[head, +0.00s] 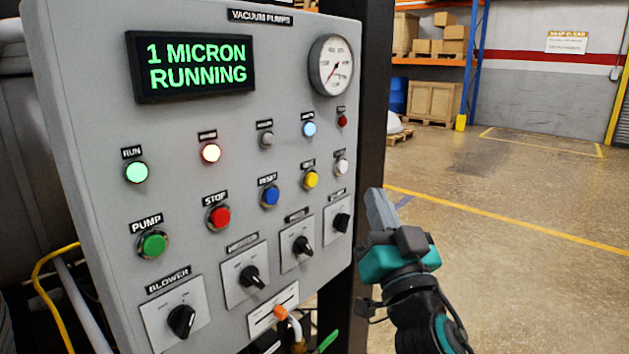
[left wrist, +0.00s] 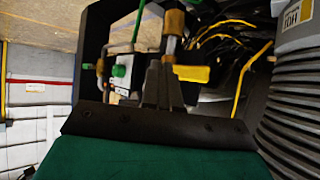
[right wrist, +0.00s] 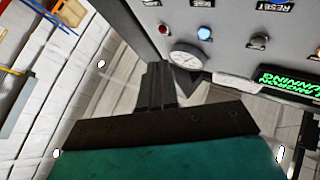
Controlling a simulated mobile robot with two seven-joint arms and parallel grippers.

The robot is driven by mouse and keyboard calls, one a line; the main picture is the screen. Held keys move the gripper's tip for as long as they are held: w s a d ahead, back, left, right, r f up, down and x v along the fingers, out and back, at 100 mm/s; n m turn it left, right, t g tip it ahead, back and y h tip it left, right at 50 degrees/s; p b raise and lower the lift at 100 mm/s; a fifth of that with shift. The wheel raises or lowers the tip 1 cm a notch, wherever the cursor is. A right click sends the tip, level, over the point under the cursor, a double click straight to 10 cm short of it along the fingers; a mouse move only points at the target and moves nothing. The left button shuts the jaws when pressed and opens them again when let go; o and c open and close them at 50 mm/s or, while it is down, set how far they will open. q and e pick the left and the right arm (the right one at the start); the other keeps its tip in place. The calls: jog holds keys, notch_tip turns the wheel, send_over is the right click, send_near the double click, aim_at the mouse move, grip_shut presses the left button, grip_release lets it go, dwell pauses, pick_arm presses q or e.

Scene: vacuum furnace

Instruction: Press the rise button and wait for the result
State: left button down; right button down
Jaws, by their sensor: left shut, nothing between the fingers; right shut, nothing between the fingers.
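The grey control panel (head: 100,110) fills the left of the head view. Its display (head: 195,66) reads "1 MICRON RUNNING" in green. A lower button row holds the green PUMP button (head: 152,244), red STOP button (head: 219,216), blue RESET button (head: 269,196), yellow button (head: 310,179) and white button (head: 341,166). The last two labels are too small to read, so I cannot tell which is rise. My right gripper (head: 376,198) is shut and empty, right of the panel and apart from the buttons. My left gripper (left wrist: 162,68) is shut and empty near pipes and cables.
Indicator lamps, including a lit green RUN lamp (head: 136,172), sit above the buttons. A round gauge (head: 331,65) is at upper right. Black rotary knobs (head: 252,277) and an orange-tipped lever (head: 281,313) protrude lower down. Open floor (head: 530,200) lies to the right.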

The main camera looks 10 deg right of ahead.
aim_at(312, 180)
jog(key=w+a+b, duration=0.2)
jog(key=w+a, duration=0.3)
jog(key=w, duration=0.1)
jog(key=shift+w+a, duration=0.15)
jog(key=shift+w, duration=0.25)
dwell(0.3)
dwell(1.3)
jog(key=shift+w+b, duration=0.1)
jog(key=shift+b, duration=0.2)
jog(key=shift+w+a, duration=0.25)
jog(key=shift+a, duration=0.05)
